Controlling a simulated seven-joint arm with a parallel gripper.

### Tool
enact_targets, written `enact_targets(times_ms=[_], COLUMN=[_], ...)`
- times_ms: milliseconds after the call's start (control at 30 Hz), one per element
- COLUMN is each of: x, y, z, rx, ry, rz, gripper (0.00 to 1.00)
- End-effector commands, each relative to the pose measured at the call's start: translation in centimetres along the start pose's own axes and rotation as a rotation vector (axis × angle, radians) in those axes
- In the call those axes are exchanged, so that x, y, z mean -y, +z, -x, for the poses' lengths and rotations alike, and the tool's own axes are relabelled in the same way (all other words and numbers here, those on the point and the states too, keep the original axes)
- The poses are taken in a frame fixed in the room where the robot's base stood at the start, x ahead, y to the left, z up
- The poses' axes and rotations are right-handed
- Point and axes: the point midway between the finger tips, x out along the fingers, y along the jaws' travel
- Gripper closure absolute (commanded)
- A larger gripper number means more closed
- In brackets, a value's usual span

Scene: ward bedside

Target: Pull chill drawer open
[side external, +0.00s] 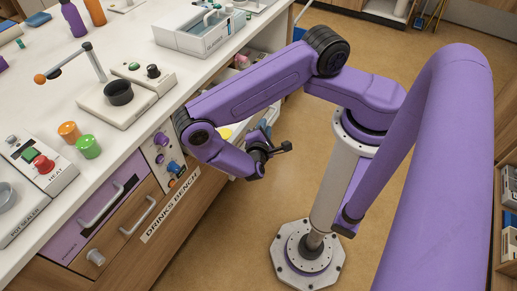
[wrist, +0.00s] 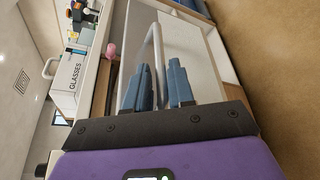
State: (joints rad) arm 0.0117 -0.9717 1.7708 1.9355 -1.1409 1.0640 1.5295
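My gripper (wrist: 159,66) is open, its two blue-grey fingers apart. In the side external view my gripper (side external: 284,148) hangs low in front of the bench, beyond the "DRINKS BENCH" label. In the wrist view a pale front panel (wrist: 192,50) carries a long white bar handle (wrist: 152,48). The handle shows between and behind the fingers; I cannot tell whether they touch it. No chill label is readable, so I cannot tell for sure that this is the chill drawer. My arm hides most of that part of the bench in the side external view.
A purple drawer (side external: 75,232) and a wooden drawer (side external: 125,246), both with bar handles, are at the bench's lower left. Knobs (side external: 162,139) stick out beside them. A "GLASSES" box (wrist: 68,78) stands on the bench.

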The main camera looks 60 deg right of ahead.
Motion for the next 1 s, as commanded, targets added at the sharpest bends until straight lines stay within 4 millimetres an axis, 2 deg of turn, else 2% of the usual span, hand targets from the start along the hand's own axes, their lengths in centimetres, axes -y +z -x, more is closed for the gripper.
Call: enact_targets(times_ms=[400,600,800,1000], x=[0.0,0.0,0.0,0.0], y=[-0.1,-0.1,0.0,0.0], z=[8.8,12.5,14.7,15.4], rx=[-0.009,-0.007,-0.004,-0.002], ry=[0.002,0.001,0.001,0.000], rz=[-0.003,-0.003,-0.002,-0.001], gripper=[0.77,0.77,0.77,0.77])
